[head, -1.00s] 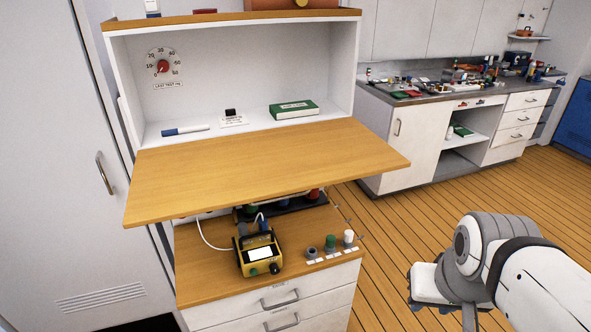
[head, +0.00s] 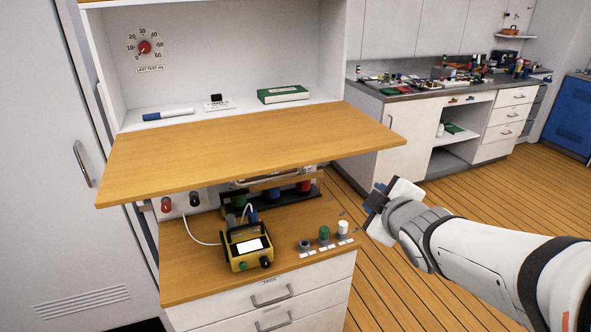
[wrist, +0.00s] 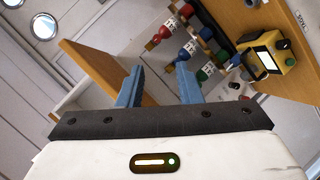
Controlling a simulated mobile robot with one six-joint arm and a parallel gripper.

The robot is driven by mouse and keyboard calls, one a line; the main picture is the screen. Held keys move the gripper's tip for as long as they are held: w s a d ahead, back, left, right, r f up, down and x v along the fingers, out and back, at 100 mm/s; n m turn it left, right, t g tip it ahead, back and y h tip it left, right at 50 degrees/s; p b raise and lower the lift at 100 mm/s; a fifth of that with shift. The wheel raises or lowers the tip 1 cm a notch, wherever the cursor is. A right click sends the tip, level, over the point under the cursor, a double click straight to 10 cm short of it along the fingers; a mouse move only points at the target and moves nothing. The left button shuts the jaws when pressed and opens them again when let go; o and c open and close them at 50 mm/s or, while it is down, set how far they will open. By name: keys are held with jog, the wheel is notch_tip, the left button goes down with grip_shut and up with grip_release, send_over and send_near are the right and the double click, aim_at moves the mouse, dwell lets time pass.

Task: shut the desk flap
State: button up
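The desk flap (head: 245,150) is a wide wooden board. It stands out flat from the white cabinet, above the wooden worktop, and is open. In the wrist view the flap (wrist: 95,68) shows edge-on beyond the left finger. My gripper (head: 372,200) is to the right of the desk, lower than the flap's right front corner and apart from it. In the wrist view the blue fingers of my gripper (wrist: 160,78) are spread with nothing held between them.
A yellow meter (head: 248,246) with a white cable stands on the worktop (head: 190,270), near several knobs. A marker (head: 168,115) and a green book (head: 283,94) lie on the shelf behind the flap. Wooden floor (head: 400,290) is free to the right.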

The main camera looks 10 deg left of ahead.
jog(key=w+a+n+t+y+b, duration=0.1)
jog(key=a+n+y+b, duration=0.1)
jog(key=a+n+y, duration=0.4)
jog(key=n+g+y+b, duration=0.2)
jog(key=n+y+b, duration=0.1)
jog(key=n+y, duration=0.5)
send_near(273, 179)
jog(key=w+a+r+n+h, duration=0.1)
jog(key=w+a+r, duration=0.1)
jog(key=a, duration=0.1)
jog(key=x, duration=0.2)
jog(key=p+x, duration=0.1)
jog(key=x, duration=0.1)
jog(key=p+x, duration=0.1)
jog(key=x, duration=0.1)
jog(key=shift+w+a+f, duration=0.15)
jog(key=shift+a+f, duration=0.05)
jog(key=shift+a, duration=0.05)
jog(key=shift+c, duration=0.3)
grip_shut()
